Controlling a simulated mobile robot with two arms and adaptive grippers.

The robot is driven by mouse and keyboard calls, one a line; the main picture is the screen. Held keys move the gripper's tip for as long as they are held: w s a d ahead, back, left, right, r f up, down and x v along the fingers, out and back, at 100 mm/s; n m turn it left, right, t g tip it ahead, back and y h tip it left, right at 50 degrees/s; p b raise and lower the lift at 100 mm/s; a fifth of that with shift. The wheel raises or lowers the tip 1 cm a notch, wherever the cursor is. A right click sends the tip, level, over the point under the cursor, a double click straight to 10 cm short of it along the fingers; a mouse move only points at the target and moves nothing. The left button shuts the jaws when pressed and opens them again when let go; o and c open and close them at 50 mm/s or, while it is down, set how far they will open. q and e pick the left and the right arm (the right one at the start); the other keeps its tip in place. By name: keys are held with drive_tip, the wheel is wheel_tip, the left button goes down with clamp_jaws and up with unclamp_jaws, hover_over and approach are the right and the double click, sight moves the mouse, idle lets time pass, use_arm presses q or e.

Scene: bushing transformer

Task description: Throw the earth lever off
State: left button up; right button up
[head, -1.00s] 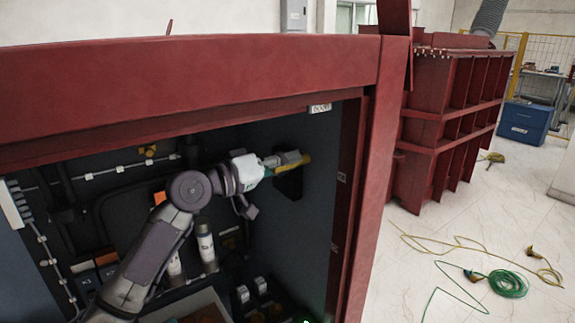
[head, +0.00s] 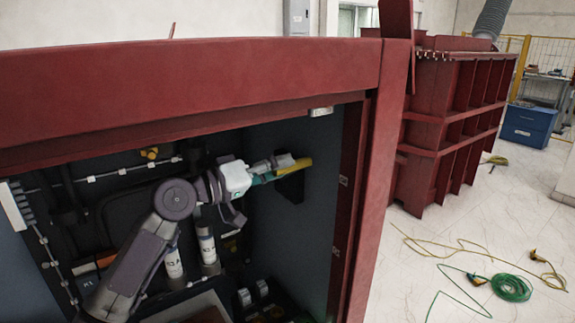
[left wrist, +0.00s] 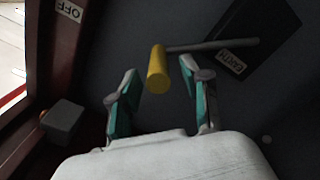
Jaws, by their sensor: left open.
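The earth lever has a yellow grip (head: 296,167) and sits at a dark plate (head: 290,185) on the inner right wall of the cabinet. In the left wrist view its yellow knob (left wrist: 157,72) faces me, with a grey rod (left wrist: 208,45) running right across the dark plate. An EARTH label (left wrist: 230,62) lies below the rod, and an OFF label (left wrist: 70,10) is at the upper left. My left gripper (head: 268,172) is open at the lever. In the wrist view its two teal-padded fingers (left wrist: 160,72) stand either side of the knob, with gaps visible. My right gripper is not in view.
The red cabinet frame (head: 190,82) borders the opening above and at the right. White cylinders (head: 206,246) stand below my arm. A grey block (left wrist: 63,120) is left of the gripper. Outside, cables (head: 510,287) lie on the floor near a red ribbed structure (head: 440,135).

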use_arm(q)
drive_tip(key=v, duration=0.9)
drive_tip(key=shift+a, duration=0.1)
